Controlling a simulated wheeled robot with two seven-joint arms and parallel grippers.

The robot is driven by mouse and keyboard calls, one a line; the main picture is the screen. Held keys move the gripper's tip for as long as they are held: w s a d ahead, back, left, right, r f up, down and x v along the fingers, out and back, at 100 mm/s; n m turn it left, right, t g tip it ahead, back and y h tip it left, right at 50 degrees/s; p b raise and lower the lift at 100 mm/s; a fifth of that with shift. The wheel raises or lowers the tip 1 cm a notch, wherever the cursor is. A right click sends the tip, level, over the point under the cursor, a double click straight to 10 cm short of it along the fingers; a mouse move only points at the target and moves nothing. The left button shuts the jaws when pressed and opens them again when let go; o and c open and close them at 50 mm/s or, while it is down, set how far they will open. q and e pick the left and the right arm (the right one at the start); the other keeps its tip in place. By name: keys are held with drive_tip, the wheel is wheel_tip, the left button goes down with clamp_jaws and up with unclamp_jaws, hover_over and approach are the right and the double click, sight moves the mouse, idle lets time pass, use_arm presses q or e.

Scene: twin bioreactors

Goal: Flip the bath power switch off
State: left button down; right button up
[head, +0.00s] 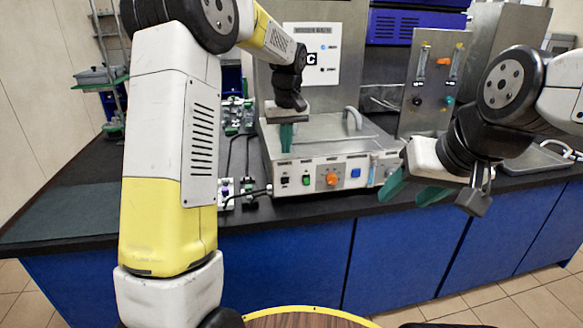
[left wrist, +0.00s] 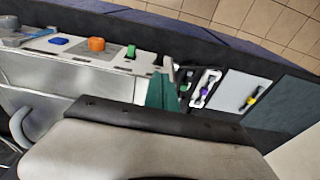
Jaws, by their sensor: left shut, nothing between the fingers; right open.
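The bath is a silver metal box with a lid (head: 325,135) on the bench. Its light front panel (head: 318,190) carries, from left to right, a black switch (head: 285,181), a green switch (head: 306,181), an orange knob (head: 331,180) and a blue button (head: 355,173). The panel labels are too small to read. My left gripper (head: 287,149) is shut and empty, its green fingers pointing down just above the panel's left end. In the left wrist view its fingers (left wrist: 162,92) lie beside the green switch (left wrist: 130,51); the black switch is not visible there. My right gripper (head: 410,191) is open and empty, right of the panel.
A valve panel (head: 435,85) stands behind right. A metal tray (head: 535,160) lies on the bench at right. A power strip (head: 227,190) and cables lie left of the bath. A dark mat (head: 60,212) at far left is bare.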

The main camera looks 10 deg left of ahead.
sight(286, 180)
use_arm(q)
drive_tip(key=f, duration=0.3)
drive_tip(key=w+f, duration=0.1)
drive_tip(key=f, duration=0.6)
drive_tip(key=shift+w+a, duration=0.2)
drive_tip(key=shift+a, duration=0.05)
drive_tip(key=shift+s, duration=0.1)
drive_tip(key=shift+s+d+t, duration=0.1)
drive_tip(key=shift+s+t, duration=0.05)
drive_tip(key=shift+t, duration=0.25)
drive_tip(key=shift+f, duration=0.1)
drive_tip(key=shift+s+d+f+t+y, duration=0.15)
drive_tip(key=shift+s+t+y, duration=0.1)
drive_tip(key=shift+t, duration=0.3)
drive_tip(key=shift+s+d+f+t+y, duration=0.1)
drive_tip(key=shift+s+t+y, duration=0.15)
drive_tip(key=shift+t, duration=0.3)
drive_tip(key=shift+s+a+f, duration=0.1)
drive_tip(key=shift+s+f, duration=0.1)
drive_tip(key=shift+f, duration=0.25)
drive_tip(key=shift+w, duration=0.1)
